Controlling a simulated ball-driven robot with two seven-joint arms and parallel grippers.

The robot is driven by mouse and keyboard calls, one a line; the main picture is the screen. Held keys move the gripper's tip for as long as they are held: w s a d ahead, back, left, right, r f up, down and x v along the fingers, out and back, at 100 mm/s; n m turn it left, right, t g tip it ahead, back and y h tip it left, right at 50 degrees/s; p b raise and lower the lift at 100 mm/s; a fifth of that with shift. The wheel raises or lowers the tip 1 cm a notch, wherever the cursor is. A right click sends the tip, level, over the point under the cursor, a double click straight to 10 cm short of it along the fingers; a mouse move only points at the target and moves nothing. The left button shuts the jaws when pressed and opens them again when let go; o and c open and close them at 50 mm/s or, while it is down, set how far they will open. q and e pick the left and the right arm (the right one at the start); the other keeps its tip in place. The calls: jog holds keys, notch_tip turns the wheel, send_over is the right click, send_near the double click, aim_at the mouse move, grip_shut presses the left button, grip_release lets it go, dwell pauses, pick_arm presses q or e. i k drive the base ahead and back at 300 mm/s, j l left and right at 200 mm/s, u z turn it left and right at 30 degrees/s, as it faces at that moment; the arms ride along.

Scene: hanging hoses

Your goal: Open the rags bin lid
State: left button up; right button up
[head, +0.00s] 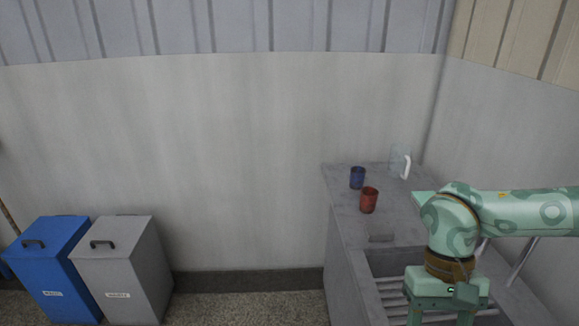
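Two lidded bins stand on the floor at the lower left: a blue bin (62,275) and a grey bin (128,268) to its right. Each has a dark handle on its lid and a small white label on its front. The label words are too small to read, so I cannot tell which is the rags bin. Both lids look shut. My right gripper (441,318) points down over the sink at the lower right, far from the bins. Its fingers are apart with nothing seen between them; their tips are cut off by the frame. My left gripper is out of view.
A grey counter (345,205) with a sink stands on the right. On it are a blue cup (357,178), a red cup (369,200) and a clear jug (399,161) with a white handle. The speckled floor (245,308) between bins and counter is clear.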

aim_at(48, 236)
jog(key=i+j+u, duration=0.15)
jog(key=j+u, duration=0.15)
jog(key=u, duration=0.15)
jog(key=i+j+u, duration=0.15)
jog(key=u, duration=0.25)
jog(key=i+j+u, duration=0.2)
jog(key=u, duration=0.25)
jog(key=i+j+u, duration=0.15)
jog(key=u, duration=0.3)
jog(key=i, duration=0.35)
jog(key=i+j+z, duration=0.4)
jog(key=i+j, duration=0.25)
jog(key=i, duration=0.3)
jog(key=i+j+z, duration=0.45)
jog(key=i+j, duration=0.4)
jog(key=j, duration=0.1)
